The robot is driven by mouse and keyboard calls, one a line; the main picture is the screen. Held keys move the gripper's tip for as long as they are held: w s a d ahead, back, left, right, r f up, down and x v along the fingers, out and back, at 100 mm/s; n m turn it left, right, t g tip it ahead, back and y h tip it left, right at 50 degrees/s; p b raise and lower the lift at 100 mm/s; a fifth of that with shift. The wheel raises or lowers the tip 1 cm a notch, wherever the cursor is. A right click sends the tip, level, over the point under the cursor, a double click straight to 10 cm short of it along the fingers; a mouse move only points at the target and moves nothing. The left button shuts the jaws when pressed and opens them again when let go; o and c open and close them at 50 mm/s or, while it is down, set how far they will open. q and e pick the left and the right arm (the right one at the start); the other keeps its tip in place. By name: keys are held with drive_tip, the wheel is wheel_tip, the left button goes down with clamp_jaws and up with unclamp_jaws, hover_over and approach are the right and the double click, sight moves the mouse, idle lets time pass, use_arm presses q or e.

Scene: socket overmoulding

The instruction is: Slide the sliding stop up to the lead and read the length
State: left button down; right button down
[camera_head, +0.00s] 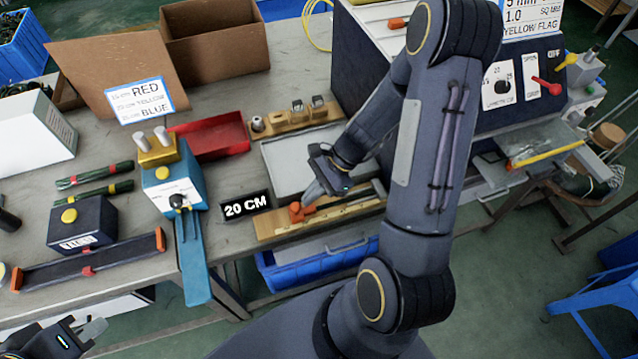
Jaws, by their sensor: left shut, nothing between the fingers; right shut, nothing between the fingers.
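The wooden measuring board (273,228) lies near the table's front edge, with a scale strip along it. The orange sliding stop (301,213) sits near its left part. My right gripper (310,193) is shut and empty, its fingertips right at the stop; I cannot tell if they touch it. A black display (246,205) left of the board reads "20 CM". A dark strip lies along the board's back edge, partly behind my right arm; I cannot tell if it is the lead. My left gripper (97,330) is shut and empty at the bottom left, away from the board.
A grey tray (283,181) and a wooden block with metal parts (262,127) stand behind the board. A blue press (170,185) stands to the left, with a red bin (220,134) behind it. A blue bin (268,274) is below the front edge.

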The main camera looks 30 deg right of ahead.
drive_tip(key=shift+a+f, duration=0.15)
drive_tip(key=shift+a, duration=0.05)
drive_tip(key=a, duration=0.2)
drive_tip(key=w+a, duration=0.1)
drive_tip(key=a, duration=0.2)
drive_tip(key=w+a+b, duration=0.1)
drive_tip(key=a, duration=0.1)
drive_tip(key=shift+a, duration=0.4)
use_arm(q)
drive_tip(key=shift+d+f, duration=0.15)
drive_tip(key=shift+f, duration=0.25)
use_arm(e)
drive_tip(key=shift+a, duration=0.3)
drive_tip(key=shift+s, duration=0.1)
